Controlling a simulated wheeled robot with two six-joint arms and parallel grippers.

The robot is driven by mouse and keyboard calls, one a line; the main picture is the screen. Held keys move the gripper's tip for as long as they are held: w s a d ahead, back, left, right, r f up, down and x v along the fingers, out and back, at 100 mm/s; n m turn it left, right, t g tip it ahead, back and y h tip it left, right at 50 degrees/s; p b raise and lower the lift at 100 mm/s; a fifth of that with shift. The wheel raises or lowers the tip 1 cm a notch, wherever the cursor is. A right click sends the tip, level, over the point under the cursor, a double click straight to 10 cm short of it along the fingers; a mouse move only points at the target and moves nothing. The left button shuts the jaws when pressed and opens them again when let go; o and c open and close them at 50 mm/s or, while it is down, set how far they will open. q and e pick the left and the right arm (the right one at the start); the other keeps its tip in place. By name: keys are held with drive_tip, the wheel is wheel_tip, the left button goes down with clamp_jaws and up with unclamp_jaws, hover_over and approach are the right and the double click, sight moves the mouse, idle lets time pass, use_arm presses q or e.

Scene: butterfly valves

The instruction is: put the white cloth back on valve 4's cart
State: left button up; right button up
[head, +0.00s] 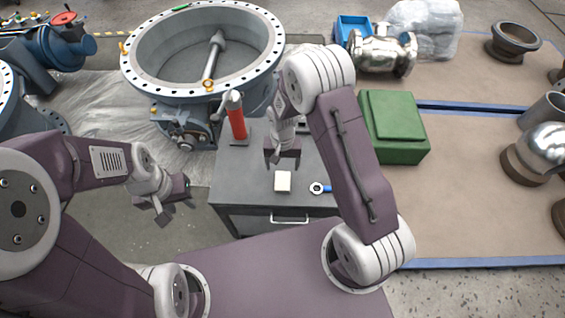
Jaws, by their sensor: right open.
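The white cloth (283,181) is a small pale folded square lying flat on the dark grey top of a cart (240,188), near its front edge. No number shows on the cart, so I cannot tell whether it is valve 4's. My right gripper (282,160) is open and empty, pointing down just behind the cloth in the picture and seemingly above the cart top. My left gripper (162,212) hangs over the floor left of the cart, with nothing visible in it; its finger gap is unclear.
A red cylinder tool (236,117) stands at the cart's back left. A large ring valve (205,60) is behind the cart. A green box (394,128) sits to the right, beyond my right arm.

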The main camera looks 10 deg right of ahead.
drive_tip(key=s+d+r+n+t, duration=0.1)
drive_tip(key=s+d+r+n, duration=0.2)
drive_tip(key=s+r, duration=1)
drive_tip(key=d+r, duration=0.1)
drive_tip(key=d, duration=0.1)
drive_tip(key=shift+d, duration=0.4)
